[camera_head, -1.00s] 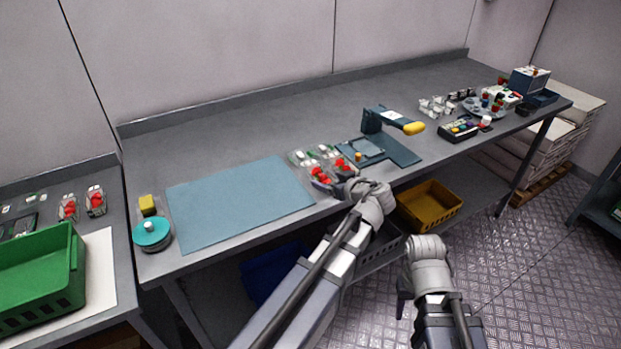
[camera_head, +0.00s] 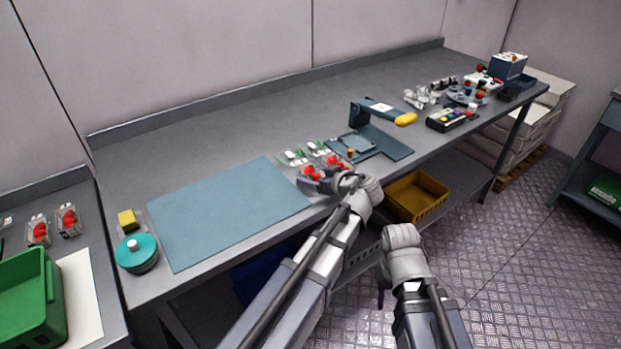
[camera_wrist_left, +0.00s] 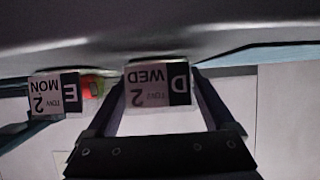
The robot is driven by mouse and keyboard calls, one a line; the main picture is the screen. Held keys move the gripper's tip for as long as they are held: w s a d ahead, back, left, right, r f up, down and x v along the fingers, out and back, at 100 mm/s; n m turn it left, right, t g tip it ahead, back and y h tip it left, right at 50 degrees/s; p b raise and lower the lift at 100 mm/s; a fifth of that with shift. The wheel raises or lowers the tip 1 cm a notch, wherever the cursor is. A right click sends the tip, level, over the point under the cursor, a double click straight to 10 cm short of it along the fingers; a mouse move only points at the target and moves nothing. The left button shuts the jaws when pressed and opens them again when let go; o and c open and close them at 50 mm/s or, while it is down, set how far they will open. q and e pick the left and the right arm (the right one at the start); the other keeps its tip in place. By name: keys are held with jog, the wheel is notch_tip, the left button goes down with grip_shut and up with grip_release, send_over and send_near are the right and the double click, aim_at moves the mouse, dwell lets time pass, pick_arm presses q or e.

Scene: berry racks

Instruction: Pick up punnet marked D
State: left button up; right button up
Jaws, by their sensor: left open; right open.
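The punnet marked D (camera_wrist_left: 158,86) shows in the left wrist view by its white and black label, upside down with "WED" and "2". My left gripper (camera_wrist_left: 155,105) is open, with one finger on each side of that label. I cannot tell if the fingers touch it. In the head view my left gripper (camera_head: 322,184) is at a group of punnets with red berries (camera_head: 311,172) near the bench's front edge; their letters are unreadable there and the gripper partly covers them. My right gripper (camera_head: 383,290) is open and empty, low in front of the bench.
A punnet marked E (camera_wrist_left: 55,96) stands left of D in the left wrist view. A blue mat (camera_head: 225,212) lies left of the punnets, and a dark scale-like stand (camera_head: 385,142) is to their right. A yellow crate (camera_head: 416,196) sits under the bench.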

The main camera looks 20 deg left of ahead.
aim_at(315, 175)
pick_arm(q)
jog(key=c, duration=1.2)
jog(key=shift+r, duration=0.1)
notch_tip(315, 175, up, 10)
jog(key=p, duration=1)
